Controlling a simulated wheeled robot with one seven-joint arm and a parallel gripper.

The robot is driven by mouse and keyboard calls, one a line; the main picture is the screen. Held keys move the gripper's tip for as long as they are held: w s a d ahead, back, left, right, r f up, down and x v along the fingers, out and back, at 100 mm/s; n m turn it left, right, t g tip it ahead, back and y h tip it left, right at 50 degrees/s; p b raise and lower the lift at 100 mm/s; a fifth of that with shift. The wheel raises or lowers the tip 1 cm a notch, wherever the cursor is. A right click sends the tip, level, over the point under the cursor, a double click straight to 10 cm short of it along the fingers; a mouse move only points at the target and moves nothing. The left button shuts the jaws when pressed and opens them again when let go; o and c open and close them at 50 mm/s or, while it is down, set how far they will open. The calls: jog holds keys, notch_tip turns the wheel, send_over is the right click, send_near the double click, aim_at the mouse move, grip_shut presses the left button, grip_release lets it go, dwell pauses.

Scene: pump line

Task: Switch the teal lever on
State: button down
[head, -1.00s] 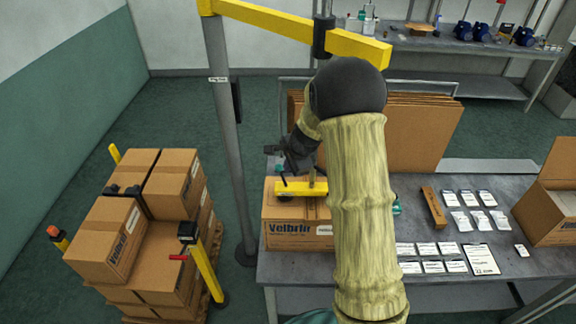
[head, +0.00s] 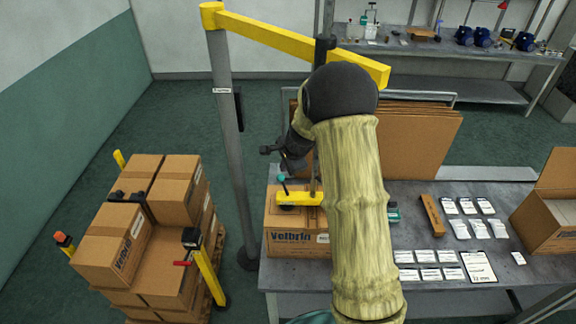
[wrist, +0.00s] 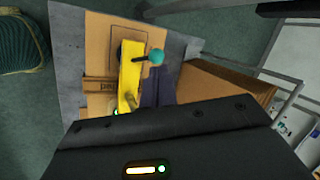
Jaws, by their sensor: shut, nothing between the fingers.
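The lever has a teal ball knob (head: 281,177) on a thin dark stem. It stands on a yellow plate (head: 298,198) on top of a cardboard box at the table's left end. In the wrist view the teal knob (wrist: 156,57) sits at the right of the yellow plate (wrist: 130,75), its stem slanting to a dark base. My gripper (head: 281,156) is shut and empty, just above the knob in the head view. In the wrist view its dark fingers (wrist: 155,88) show just below the knob; whether they touch it I cannot tell.
A grey post (head: 226,140) with a yellow beam stands left of the table. Stacked boxes (head: 150,215) are at the left. Upright cardboard sheets (head: 415,140) stand behind the box. Cards and an open carton (head: 550,205) are on the right.

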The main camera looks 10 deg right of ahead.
jog(key=w+a+r+p, duration=0.2)
jog(key=w+r+p, duration=0.1)
jog(key=r+p, duration=0.2)
jog(key=shift+r, duration=0.2)
dwell(0.5)
jog(key=s+f+n+b, duration=0.3)
jog(key=s+n+b, duration=0.2)
jog(key=s, duration=0.5)
jog(key=s+f+n+g+h+b, duration=0.1)
jog(key=s+f+n+b, duration=0.2)
jog(key=s, duration=0.7)
jog(key=s+d+f+n+g+b, duration=0.1)
jog(key=s+f+n+b, duration=0.2)
jog(key=s+n+b, duration=0.4)
jog(key=s+b, duration=0.2)
jog(key=s, duration=0.2)
jog(key=shift+n+h, duration=0.3)
jog(key=shift+h, duration=0.1)
